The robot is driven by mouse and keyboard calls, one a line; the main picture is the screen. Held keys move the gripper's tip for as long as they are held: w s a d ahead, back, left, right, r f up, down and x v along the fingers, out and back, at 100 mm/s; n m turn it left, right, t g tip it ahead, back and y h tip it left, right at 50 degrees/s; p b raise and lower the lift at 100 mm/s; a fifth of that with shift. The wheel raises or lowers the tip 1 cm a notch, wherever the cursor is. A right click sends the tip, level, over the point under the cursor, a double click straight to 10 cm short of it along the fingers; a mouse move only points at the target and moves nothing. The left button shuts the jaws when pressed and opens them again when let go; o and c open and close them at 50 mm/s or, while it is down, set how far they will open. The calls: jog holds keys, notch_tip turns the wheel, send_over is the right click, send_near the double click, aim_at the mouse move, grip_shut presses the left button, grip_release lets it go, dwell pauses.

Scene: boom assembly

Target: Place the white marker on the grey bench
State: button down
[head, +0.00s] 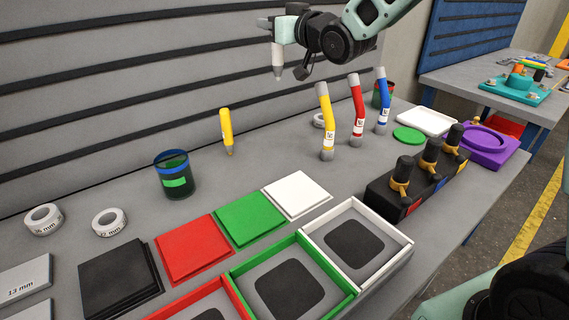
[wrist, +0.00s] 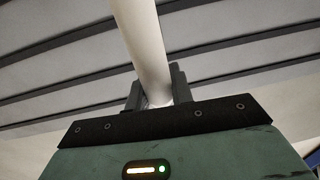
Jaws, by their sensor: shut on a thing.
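My gripper (head: 284,30) is shut on the white marker (head: 277,58) and holds it in the air, high above the grey bench (head: 260,170). The marker is about upright, with its grey tip pointing down and clear of the bench top. In the wrist view the white marker (wrist: 143,45) shows as a pale shaft between the dark fingers (wrist: 157,92). Its far end is out of that view.
A yellow marker (head: 227,132) stands on the bench near a dark cup (head: 175,177). Bent yellow (head: 326,120), red (head: 357,110) and blue (head: 383,100) pieces stand to the right. Coloured plates and trays (head: 355,240) fill the front. Some bench surface between is clear.

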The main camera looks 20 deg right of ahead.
notch_tip(320, 180, down, 20)
jog(key=shift+b, duration=0.4)
dwell(0.3)
jog(key=c, duration=1.2)
grip_release()
jog(key=shift+r, duration=0.1)
jog(key=b+v, duration=0.1)
jog(key=v, duration=0.6)
jog(key=shift+s, duration=0.25)
